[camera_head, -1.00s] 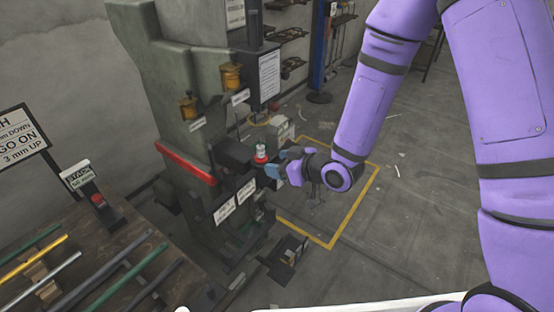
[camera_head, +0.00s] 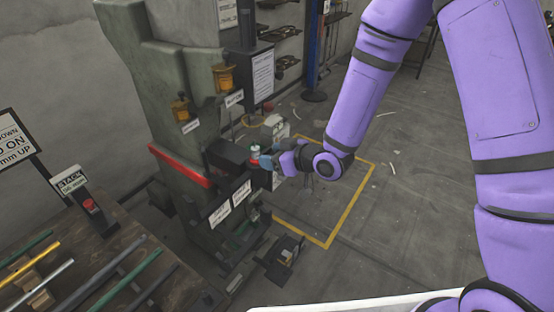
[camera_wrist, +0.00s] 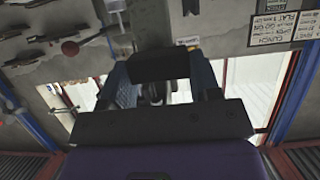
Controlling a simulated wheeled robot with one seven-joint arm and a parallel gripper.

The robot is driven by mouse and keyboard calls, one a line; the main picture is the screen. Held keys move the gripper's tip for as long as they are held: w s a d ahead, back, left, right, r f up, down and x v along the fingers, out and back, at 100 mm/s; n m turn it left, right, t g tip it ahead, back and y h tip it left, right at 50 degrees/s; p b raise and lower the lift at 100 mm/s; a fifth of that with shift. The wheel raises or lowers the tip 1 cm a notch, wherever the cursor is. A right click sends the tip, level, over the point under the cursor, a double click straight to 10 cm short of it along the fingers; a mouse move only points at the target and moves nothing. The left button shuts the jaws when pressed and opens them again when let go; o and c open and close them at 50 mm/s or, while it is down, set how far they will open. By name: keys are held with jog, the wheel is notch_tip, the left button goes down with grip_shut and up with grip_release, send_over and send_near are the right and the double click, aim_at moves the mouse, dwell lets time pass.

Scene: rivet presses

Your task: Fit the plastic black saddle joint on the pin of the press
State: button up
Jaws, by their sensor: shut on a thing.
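The press (camera_head: 150,60) is a tall grey-green machine with a red bar and a dark arm jutting out at its front. A small pale upright part with a red base (camera_head: 255,152) stands at the end of that arm; it looks like the pin. My gripper (camera_head: 267,162), with blue fingertips, is right beside it on the right. In the wrist view, a black block (camera_wrist: 160,65) spans between the blue fingers and appears to be the saddle joint in my grip. The fingers partly hide the pin's base, and I cannot tell whether joint and pin touch.
A bench (camera_head: 120,270) with coloured rods and a red-button box (camera_head: 90,205) stands at the lower left. A yellow floor outline (camera_head: 350,215) encloses mostly clear floor at the right.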

jog(key=w+a, duration=0.4)
jog(key=w, duration=0.7)
jog(key=shift+w+f, duration=0.15)
jog(key=shift+f, duration=0.2)
jog(key=shift+a, duration=0.1)
jog(key=shift+f, duration=1.9)
dwell(1.5)
jog(key=o, duration=1)
jog(key=v, duration=1.1)
jog(key=shift+a+r, duration=0.1)
